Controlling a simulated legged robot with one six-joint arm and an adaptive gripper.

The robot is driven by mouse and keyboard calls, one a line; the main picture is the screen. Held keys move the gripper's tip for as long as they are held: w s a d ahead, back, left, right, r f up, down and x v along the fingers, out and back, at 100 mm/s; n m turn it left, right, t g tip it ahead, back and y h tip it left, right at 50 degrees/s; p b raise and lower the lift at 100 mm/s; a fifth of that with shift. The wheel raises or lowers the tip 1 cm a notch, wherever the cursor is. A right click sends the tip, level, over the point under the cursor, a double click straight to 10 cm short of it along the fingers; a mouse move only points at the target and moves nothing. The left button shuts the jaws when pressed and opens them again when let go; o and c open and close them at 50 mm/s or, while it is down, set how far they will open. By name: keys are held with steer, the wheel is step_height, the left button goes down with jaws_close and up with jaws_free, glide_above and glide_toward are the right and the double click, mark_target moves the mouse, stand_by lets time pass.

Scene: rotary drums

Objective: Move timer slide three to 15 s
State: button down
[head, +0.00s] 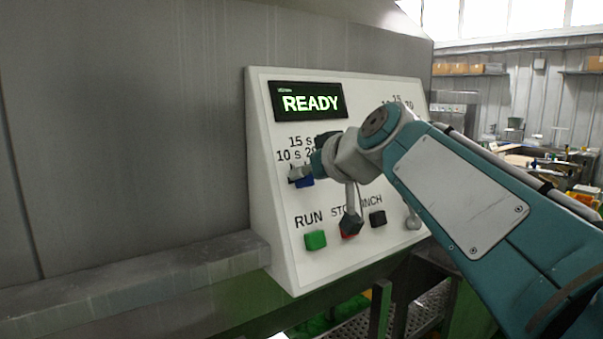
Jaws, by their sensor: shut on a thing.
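A white sloped control panel (262,180) carries the timer controls. At its left is a scale marked "15 s", "10 s" and "20" (301,148). A blue control piece (305,182) shows just below this scale. My gripper (297,173) is at this blue piece and appears shut on it. My wrist and forearm cover the middle and right of the panel. A second scale with "15" and "20" (397,101) shows in part at the upper right. I cannot read any slide number or the exact setting.
A lit display (310,101) reads "READY". Below my wrist are a green RUN button (316,240), a partly covered red button (349,233), a black button (378,218) and a grey knob (413,222). A grey ledge (150,284) runs left of the panel.

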steer(key=shift+w+d, duration=0.7)
steer(key=shift+d, duration=0.35)
steer(key=c, duration=0.6)
jaws_free()
steer(key=v, duration=1.1)
steer(key=shift+s+d, duration=0.2)
steer(key=shift+s, duration=0.15)
steer(key=s+d+f+m+g+h, duration=0.2)
steer(key=s+f, duration=0.4)
steer(key=f, duration=0.5)
steer(key=s+d+f+m+g+h, duration=0.1)
steer(key=s+f, duration=0.5)
steer(key=f, duration=0.6)
steer(key=s+d+f+m+g+h, duration=0.2)
steer(key=s+f, duration=0.4)
steer(key=f, duration=0.6)
steer(key=shift+s+d+m+g+h, duration=0.15)
steer(key=shift+d+m+g+h, duration=0.3)
steer(key=shift+m+h, duration=0.6)
